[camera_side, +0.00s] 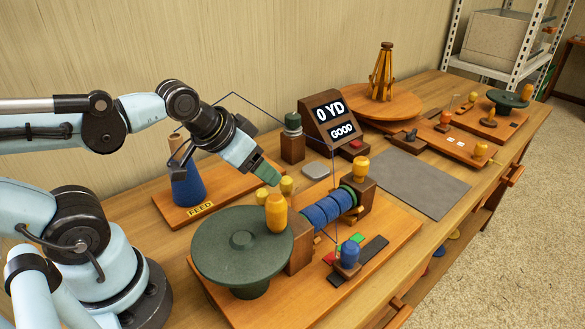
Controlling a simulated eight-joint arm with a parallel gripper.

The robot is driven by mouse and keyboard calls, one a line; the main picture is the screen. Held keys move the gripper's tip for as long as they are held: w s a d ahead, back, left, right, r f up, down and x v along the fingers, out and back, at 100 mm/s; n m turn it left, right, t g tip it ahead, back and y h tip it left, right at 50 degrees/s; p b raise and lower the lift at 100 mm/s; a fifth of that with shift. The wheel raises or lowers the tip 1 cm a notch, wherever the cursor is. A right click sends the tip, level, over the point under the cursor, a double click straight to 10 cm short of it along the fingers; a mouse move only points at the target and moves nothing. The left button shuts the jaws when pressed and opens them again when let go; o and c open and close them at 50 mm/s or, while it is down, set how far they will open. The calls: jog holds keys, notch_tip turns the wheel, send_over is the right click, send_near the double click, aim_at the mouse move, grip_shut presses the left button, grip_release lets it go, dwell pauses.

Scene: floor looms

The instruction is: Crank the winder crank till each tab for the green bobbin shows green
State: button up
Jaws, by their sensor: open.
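The winder crank is a dark green disc (235,255) with an upright yellow knob (277,213), on a wooden base board at the front.
A display (335,119) reads "0 YD" and "GOOD". A grey mat (415,183) to the right is bare. A wooden turntable (375,106) stands farther back.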

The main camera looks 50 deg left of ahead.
dwell(0.8)
jog(key=shift+d, duration=0.1)
jog(key=shift+c, duration=0.7)
notch_tip(320, 180, up, 12)
jog(key=n+g, duration=0.7)
jog(key=n, duration=1.3)
send_over(274, 196)
jog(key=shift+w+a, duration=0.2)
jog(key=shift+s+d+r+n, duration=0.2)
jog(key=shift+s+r+n, duration=0.05)
jog(key=shift+n, duration=0.45)
jog(key=shift+f, duration=6)
